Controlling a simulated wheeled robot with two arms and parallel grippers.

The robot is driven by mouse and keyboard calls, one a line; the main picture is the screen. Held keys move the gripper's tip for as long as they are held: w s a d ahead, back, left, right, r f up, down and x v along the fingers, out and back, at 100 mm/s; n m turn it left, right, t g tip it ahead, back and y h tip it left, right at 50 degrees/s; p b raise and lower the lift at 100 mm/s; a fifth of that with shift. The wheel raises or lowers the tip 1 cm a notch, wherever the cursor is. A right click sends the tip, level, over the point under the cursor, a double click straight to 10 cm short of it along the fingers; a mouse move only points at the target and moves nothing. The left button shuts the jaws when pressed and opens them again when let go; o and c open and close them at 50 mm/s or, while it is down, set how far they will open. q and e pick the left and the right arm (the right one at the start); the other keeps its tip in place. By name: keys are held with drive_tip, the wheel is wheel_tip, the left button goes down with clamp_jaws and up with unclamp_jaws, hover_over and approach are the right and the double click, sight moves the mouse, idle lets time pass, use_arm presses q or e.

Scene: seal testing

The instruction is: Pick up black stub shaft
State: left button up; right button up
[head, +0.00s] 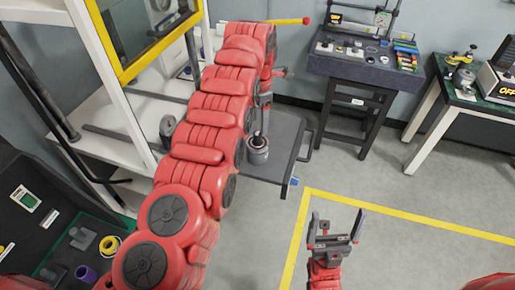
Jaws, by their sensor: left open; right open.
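A short grey cylinder (257,156) with a dark narrower stub on top stands at the dark grey shelf (282,165) in the middle; I cannot tell for sure whether the stub is the black stub shaft. My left arm crosses the view from the lower left to the top centre. My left gripper (264,105) hangs at its far end, just above the cylinder; it is open, its fingers partly hidden by the arm. My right gripper (337,222) is open and empty above the floor at lower right, fingers apart and pointing up.
A white rack (110,60) with a yellow-framed window stands at left. Two equipment tables (375,62) stand at the back right. Yellow tape (400,213) marks clear floor.

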sight(257, 133)
use_arm(q)
drive_tip(key=shift+s+f, duration=0.1)
drive_tip(key=shift+f, duration=0.25)
drive_tip(key=shift+a+f+p, duration=0.15)
drive_tip(key=shift+f+p, duration=0.5)
drive_tip(key=shift+p, duration=0.1)
wheel_tip(257, 133, down, 4)
drive_tip(key=shift+a+r+p, duration=0.1)
drive_tip(key=shift+r+p, duration=0.1)
drive_tip(key=shift+p, duration=0.8)
drive_tip(key=shift+f, duration=0.2)
clamp_jaws()
